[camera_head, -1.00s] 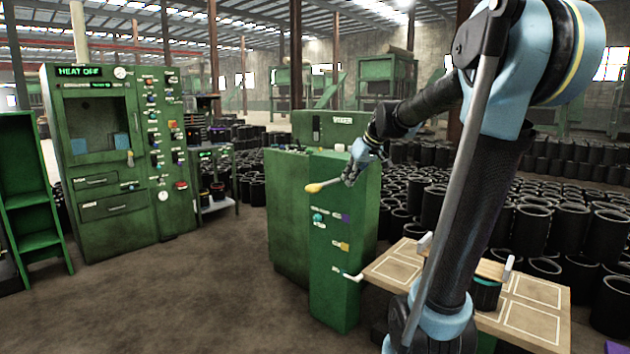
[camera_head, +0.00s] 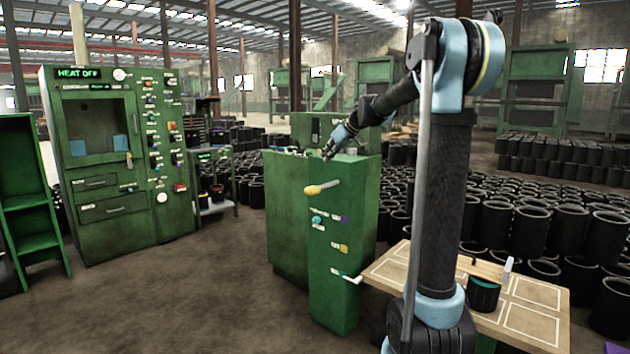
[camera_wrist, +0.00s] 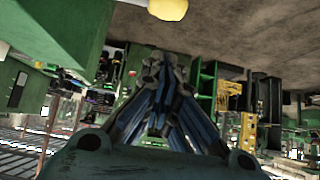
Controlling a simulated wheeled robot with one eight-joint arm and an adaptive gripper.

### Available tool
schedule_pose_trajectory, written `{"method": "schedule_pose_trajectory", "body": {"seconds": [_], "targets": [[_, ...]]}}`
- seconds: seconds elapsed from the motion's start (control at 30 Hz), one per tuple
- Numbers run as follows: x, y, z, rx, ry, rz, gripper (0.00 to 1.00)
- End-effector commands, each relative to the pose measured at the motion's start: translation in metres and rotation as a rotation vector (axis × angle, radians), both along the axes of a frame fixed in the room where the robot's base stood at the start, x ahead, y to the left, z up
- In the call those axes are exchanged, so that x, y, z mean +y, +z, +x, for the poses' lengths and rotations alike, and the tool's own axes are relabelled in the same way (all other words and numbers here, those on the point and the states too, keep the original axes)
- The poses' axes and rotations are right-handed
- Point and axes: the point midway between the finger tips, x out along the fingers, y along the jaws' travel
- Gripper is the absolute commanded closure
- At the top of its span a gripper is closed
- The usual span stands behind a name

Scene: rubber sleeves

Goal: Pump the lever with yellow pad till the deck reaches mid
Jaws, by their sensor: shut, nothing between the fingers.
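A lever with a rounded yellow end (camera_head: 313,190) sticks out from the green cabinet (camera_head: 338,300); the end also shows at the top of the wrist view (camera_wrist: 168,9). My gripper (camera_head: 328,153) is above the yellow-ended lever, near the cabinet's top, apart from the lever. Its fingers are together and empty in the wrist view (camera_wrist: 160,72). I cannot tell which part is the deck.
A wooden table (camera_head: 540,330) with a black sleeve (camera_head: 484,295) stands right of the cabinet, partly behind my arm. A large green machine (camera_head: 115,220) reading "HEAT OFF" stands left. Many black sleeves fill the floor behind. The floor at front left is clear.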

Motion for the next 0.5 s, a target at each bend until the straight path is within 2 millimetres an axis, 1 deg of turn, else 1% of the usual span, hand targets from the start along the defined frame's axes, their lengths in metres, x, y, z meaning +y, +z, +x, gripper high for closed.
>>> {"method": "schedule_pose_trajectory", "body": {"seconds": [0.17, 0.5], "targets": [[0.006, -0.008, 0.005, 0.001, 0.001, 0.000, 1.00], [0.038, -0.048, 0.030, 0.000, 0.001, 0.000, 1.00]]}}
